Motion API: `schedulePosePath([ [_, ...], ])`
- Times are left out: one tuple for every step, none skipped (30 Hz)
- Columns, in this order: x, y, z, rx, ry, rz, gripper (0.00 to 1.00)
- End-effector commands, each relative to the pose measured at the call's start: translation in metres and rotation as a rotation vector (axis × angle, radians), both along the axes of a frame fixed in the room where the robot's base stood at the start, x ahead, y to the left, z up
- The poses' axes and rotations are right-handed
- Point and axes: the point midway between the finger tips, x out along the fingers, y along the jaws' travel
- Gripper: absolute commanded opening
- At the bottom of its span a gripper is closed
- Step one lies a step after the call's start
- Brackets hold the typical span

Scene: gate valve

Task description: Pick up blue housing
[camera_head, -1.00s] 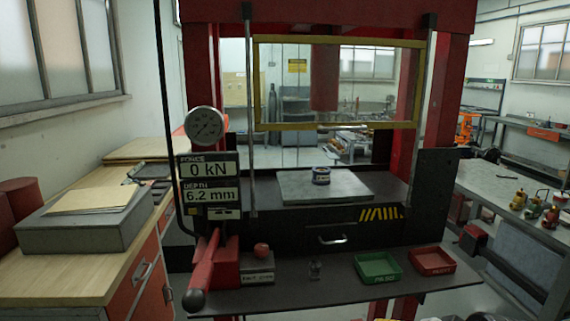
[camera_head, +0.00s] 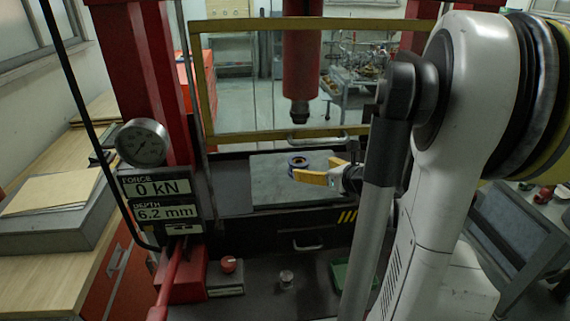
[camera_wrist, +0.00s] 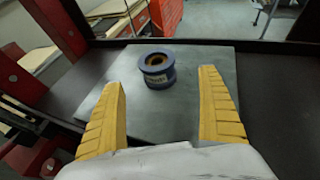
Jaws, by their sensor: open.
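The blue housing (camera_wrist: 157,71) is a short ring-shaped piece with a brownish bore and a pale label on its side. It stands upright on the grey plate (camera_wrist: 195,55) of the press. In the head view the housing (camera_head: 298,162) is on the plate (camera_head: 262,182), close to the yellow fingertips. My gripper (camera_wrist: 165,95) has its two yellow fingers spread, with nothing between them. In the wrist view the housing is beyond the fingertips, between their lines, and apart from both. In the head view my gripper (camera_head: 310,175) reaches in from the right.
A gauge (camera_head: 142,143) and display stand at left, with a red lever (camera_head: 175,275). A green tray (camera_head: 340,273) sits on the front shelf, partly hidden by my arm.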

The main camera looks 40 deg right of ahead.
Motion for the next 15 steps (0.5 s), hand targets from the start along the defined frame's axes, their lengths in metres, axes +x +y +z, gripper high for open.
schedulePosePath([
  [0.010,-0.001,-0.005,-0.001,0.000,0.004,0.88],
  [0.014,-0.001,-0.007,-0.001,0.000,0.004,0.88],
  [0.020,-0.002,-0.009,0.000,0.000,0.004,0.88],
  [0.023,-0.003,-0.010,-0.002,0.000,0.004,0.88],
  [0.025,-0.003,-0.011,-0.001,0.000,0.003,0.88],
  [0.028,-0.004,-0.012,-0.001,0.000,0.002,0.88],
  [0.030,-0.004,-0.013,-0.001,0.000,0.002,0.88],
  [0.031,-0.004,-0.013,-0.001,0.001,0.003,0.88],
  [0.033,-0.004,-0.014,-0.002,0.001,0.003,0.88],
  [0.035,-0.004,-0.015,-0.002,0.001,0.003,0.88],
  [0.037,-0.004,-0.016,-0.001,0.001,0.004,0.88],
  [0.041,-0.003,-0.018,-0.003,0.001,0.003,0.88],
  [0.045,-0.003,-0.020,-0.003,0.000,0.003,0.88],
  [0.049,-0.003,-0.022,-0.003,0.000,0.004,0.88],
  [0.055,-0.003,-0.025,-0.002,0.000,0.005,0.88],
])
